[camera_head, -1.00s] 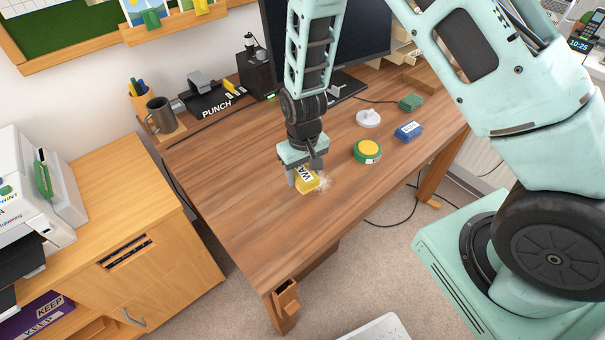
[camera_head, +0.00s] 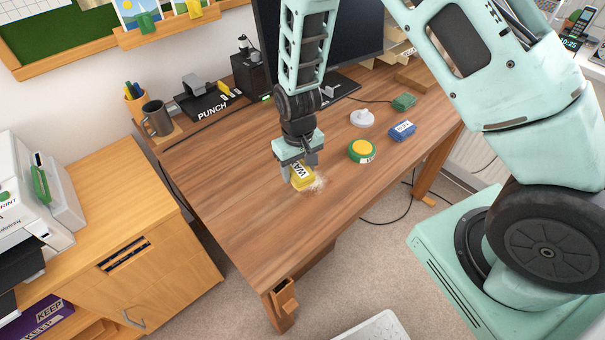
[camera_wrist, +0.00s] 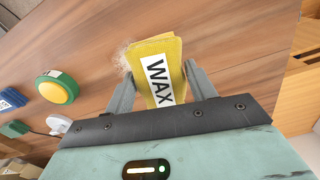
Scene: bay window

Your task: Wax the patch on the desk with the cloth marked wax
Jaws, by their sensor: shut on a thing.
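The yellow cloth marked WAX (camera_head: 301,178) is between the fingers of my gripper (camera_head: 298,180), which is shut on it at the desk top. The cloth with its white label also shows in the wrist view (camera_wrist: 157,68), between the two grey fingers of my gripper (camera_wrist: 155,88). The pale, scuffed patch (camera_head: 319,183) lies on the brown wooden desk (camera_head: 235,215), just right of the cloth and partly hidden by it. In the wrist view the patch (camera_wrist: 124,58) shows at the cloth's upper left edge.
A round green tin with a yellow top (camera_head: 361,151), a blue labelled block (camera_head: 402,130), a white round item (camera_head: 362,118) and a green block (camera_head: 404,102) stand to the right. A mug (camera_head: 157,118) and punch (camera_head: 205,100) are at the back left. The front desk is clear.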

